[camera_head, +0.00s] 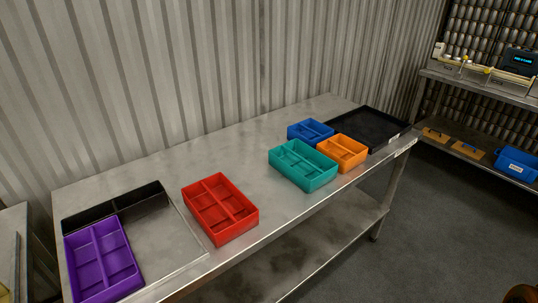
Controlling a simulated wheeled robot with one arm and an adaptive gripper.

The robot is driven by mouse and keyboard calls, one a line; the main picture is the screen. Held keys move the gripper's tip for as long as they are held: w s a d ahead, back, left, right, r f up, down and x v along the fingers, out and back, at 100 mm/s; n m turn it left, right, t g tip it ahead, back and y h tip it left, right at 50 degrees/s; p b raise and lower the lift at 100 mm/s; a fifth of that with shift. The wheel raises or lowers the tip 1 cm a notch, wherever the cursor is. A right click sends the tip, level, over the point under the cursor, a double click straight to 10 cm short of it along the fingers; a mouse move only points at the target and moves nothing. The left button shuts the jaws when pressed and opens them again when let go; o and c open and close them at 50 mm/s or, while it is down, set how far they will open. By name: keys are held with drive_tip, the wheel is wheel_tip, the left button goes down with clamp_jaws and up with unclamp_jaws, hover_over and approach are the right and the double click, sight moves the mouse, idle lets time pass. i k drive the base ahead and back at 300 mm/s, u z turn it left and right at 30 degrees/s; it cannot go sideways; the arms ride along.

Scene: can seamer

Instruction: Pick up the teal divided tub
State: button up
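The teal divided tub (303,165) stands upright on the metal table, right of the middle of the head view. Its inside is split into several compartments, which look empty. An orange divided tub (342,153) stands close at its right, and a blue divided tub (310,131) stands just behind it. I cannot tell whether they touch it. My gripper is not in view.
The metal table (150,170) has a lower shelf and a corrugated wall behind. A red divided tub (220,208) stands left of the teal one, with bare tabletop between. A purple tub (103,262) sits in a tray at left. A black tray (368,128) lies at right.

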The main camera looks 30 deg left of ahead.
sight(308, 169)
drive_tip(key=u, duration=0.85)
drive_tip(key=i, duration=0.8)
drive_tip(key=u, duration=1.25)
drive_tip(key=i, duration=0.25)
drive_tip(key=u, duration=0.1)
